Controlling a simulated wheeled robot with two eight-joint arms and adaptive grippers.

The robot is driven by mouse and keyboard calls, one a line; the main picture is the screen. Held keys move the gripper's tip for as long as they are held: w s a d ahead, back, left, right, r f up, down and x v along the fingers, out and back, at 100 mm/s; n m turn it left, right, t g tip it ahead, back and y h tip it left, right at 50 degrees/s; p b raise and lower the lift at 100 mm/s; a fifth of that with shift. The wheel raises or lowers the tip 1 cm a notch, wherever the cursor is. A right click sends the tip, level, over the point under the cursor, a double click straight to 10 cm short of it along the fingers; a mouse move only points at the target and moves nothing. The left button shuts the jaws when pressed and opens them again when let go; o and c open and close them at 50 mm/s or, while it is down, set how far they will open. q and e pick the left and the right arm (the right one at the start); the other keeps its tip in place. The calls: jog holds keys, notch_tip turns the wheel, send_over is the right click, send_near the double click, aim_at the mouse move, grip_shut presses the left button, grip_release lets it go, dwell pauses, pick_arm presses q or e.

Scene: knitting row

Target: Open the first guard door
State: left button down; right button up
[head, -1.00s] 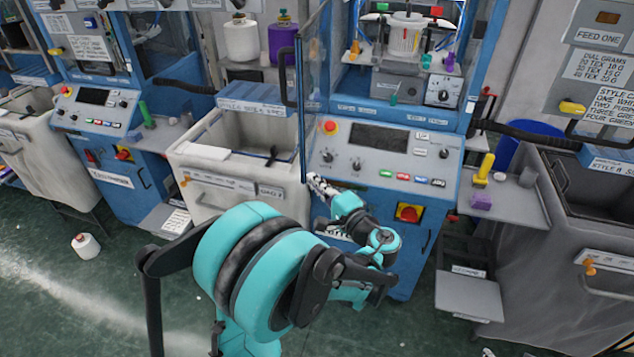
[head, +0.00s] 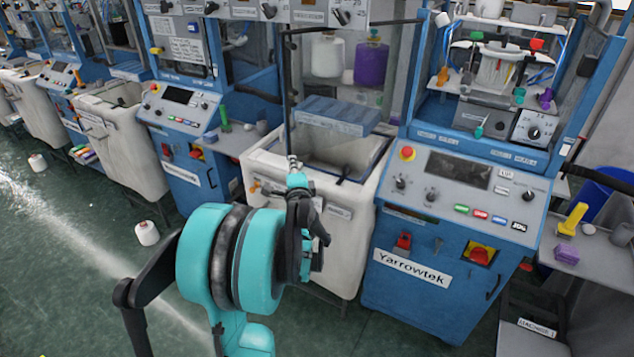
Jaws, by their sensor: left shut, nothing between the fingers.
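The guard door (head: 289,95) is a clear panel with a thin dark frame on the blue machine (head: 425,265) labelled Yarrowtek. It stands swung out to the left, in front of the yarn cones and over the pale bin, and the machine's work opening (head: 490,75) is uncovered. My left gripper (head: 294,162) is shut and empty at the lower end of the door's free edge. I cannot tell whether it touches the frame. My teal left arm hides part of the bin and floor. My right gripper is out of view.
The pale bin (head: 262,180) stands left of the machine, below the door. A white cone (head: 147,232) lies on the green floor at left. A small shelf with a yellow-handled tool (head: 572,220) and purple block (head: 566,254) is at right. The floor at lower left is mostly clear.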

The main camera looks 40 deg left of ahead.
pick_arm(q)
jog(key=w+a, duration=0.3)
jog(key=a, duration=0.5)
jog(key=shift+a, duration=0.25)
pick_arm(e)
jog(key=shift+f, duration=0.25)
pick_arm(q)
jog(key=shift+w, duration=0.1)
